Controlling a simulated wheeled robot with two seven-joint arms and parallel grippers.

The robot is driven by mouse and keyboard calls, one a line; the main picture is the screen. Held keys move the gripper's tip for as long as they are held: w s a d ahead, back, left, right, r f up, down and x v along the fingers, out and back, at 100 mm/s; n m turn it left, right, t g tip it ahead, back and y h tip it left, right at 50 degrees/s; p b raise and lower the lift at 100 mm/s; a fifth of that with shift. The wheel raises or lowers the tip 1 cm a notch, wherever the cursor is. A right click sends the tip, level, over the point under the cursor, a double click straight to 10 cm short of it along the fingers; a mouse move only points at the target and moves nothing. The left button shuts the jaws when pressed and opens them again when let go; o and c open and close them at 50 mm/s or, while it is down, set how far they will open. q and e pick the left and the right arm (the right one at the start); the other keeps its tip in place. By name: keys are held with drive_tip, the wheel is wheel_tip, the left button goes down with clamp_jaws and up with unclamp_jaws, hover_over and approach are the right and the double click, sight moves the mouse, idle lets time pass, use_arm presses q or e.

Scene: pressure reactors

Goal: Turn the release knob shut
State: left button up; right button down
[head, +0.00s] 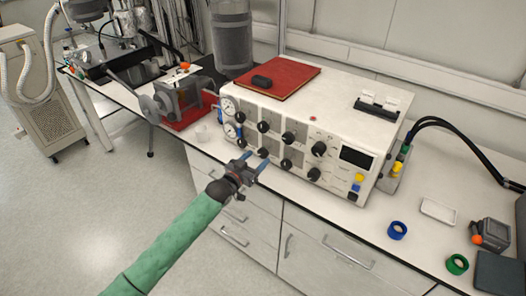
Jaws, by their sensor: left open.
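A white control box (360,101) stands on the bench. Its front panel carries several black knobs, among them one at the upper left (264,127), one at the lower left (263,153) and a larger one at the right (319,149). I cannot tell from labels which is the release knob. My right gripper is not in view.
A red-brown pad (277,78) lies on top of the box. Blue tape (397,230), green tape (457,264) and a white tray (438,211) lie on the bench at right. Drawers (330,255) are below.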

sight(261, 154)
use_arm(q)
drive_tip(key=shift+p+x, duration=0.8)
drive_tip(key=shift+x, duration=1.6)
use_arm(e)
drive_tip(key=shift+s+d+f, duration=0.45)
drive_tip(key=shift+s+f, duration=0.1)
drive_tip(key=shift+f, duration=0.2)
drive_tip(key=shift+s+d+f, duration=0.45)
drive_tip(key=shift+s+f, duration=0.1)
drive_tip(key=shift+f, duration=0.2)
use_arm(q)
drive_tip(key=c, duration=1)
drive_tip(key=shift+o, duration=0.2)
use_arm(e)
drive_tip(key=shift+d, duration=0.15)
